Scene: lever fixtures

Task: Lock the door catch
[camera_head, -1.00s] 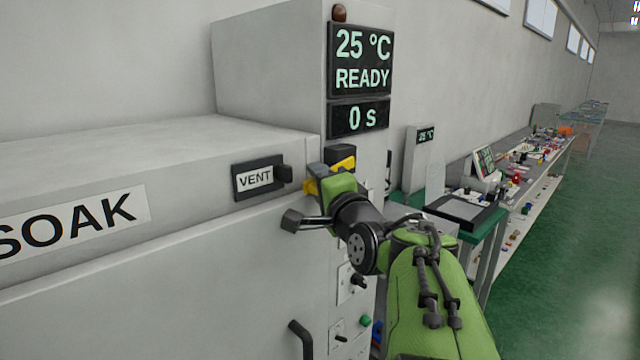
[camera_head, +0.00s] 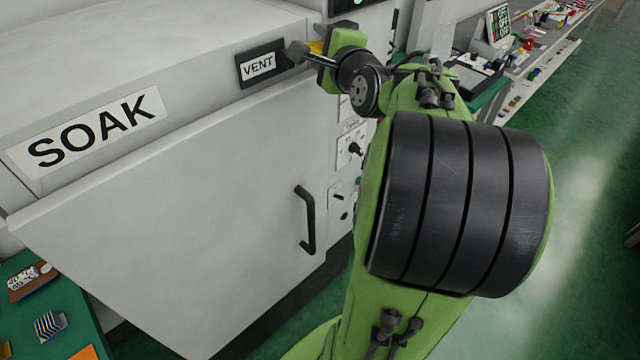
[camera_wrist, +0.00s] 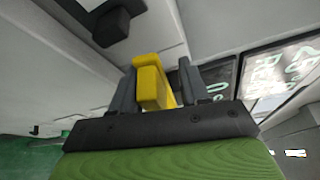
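The door catch appears to be the yellow lever (camera_wrist: 150,82) on the oven's front right edge, seen in the wrist view between the two dark fingers of my gripper (camera_wrist: 157,85). The fingers stand close on both sides of the lever; whether they press on it I cannot tell. In the head view my gripper (camera_head: 318,48) is at the oven's upper right corner, and only a bit of yellow shows past it.
A black VENT plate (camera_head: 258,65) with a dark knob sits just left of my gripper. A SOAK label (camera_head: 95,130) is on the oven's upper front. A control panel (camera_head: 350,150) with switches lies below my gripper. A cluttered bench (camera_head: 525,50) stands at right; green floor is free.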

